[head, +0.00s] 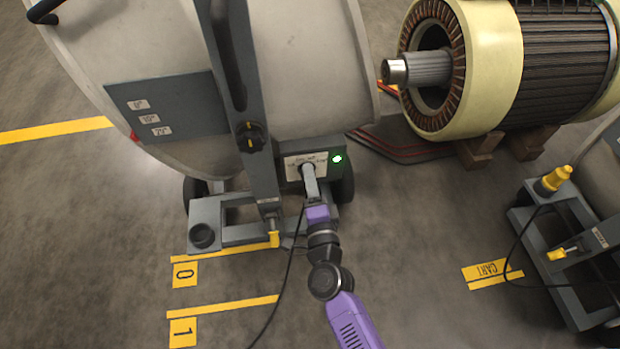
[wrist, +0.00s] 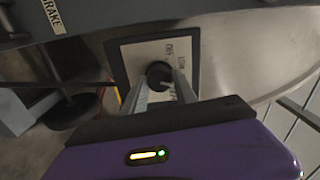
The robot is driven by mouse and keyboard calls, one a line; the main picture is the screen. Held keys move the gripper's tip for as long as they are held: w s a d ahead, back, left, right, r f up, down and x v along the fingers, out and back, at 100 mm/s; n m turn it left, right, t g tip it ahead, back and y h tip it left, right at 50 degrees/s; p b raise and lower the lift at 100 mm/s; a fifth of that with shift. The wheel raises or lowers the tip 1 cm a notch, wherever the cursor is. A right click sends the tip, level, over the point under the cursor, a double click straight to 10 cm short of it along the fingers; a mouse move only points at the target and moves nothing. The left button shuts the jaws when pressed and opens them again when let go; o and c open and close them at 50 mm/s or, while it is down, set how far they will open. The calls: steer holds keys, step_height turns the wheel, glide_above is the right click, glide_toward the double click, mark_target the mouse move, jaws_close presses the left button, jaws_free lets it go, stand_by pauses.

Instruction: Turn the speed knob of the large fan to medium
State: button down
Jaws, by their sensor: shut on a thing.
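The large fan (head: 300,60) is a big pale grey drum on a wheeled frame. Its speed knob (wrist: 159,74) is a dark round knob on a pale label plate, seen in the wrist view between my two fingers. The control box (head: 326,166) with the pale plate sits low on the fan in the head view, with a lit lamp at its right. My gripper (head: 308,170) reaches up to the plate there, and its fingers hide most of the knob. In the wrist view my gripper (wrist: 160,90) is shut on the knob. The small print on the plate is too blurred to read.
A yellow brake pedal (head: 274,239) stands at the cart's front, near my wrist. A cable runs along the floor beside my arm. A large motor (head: 510,60) rests on wooden blocks at the right. Another cart (head: 565,235) stands at the far right.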

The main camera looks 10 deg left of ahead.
steer(key=c, duration=1)
jaws_free()
steer(key=p+v, duration=0.1)
steer(key=v, duration=0.6)
steer(key=shift+s+p, duration=0.35)
steer(key=shift+s, duration=0.05)
steer(key=shift+d, duration=0.15)
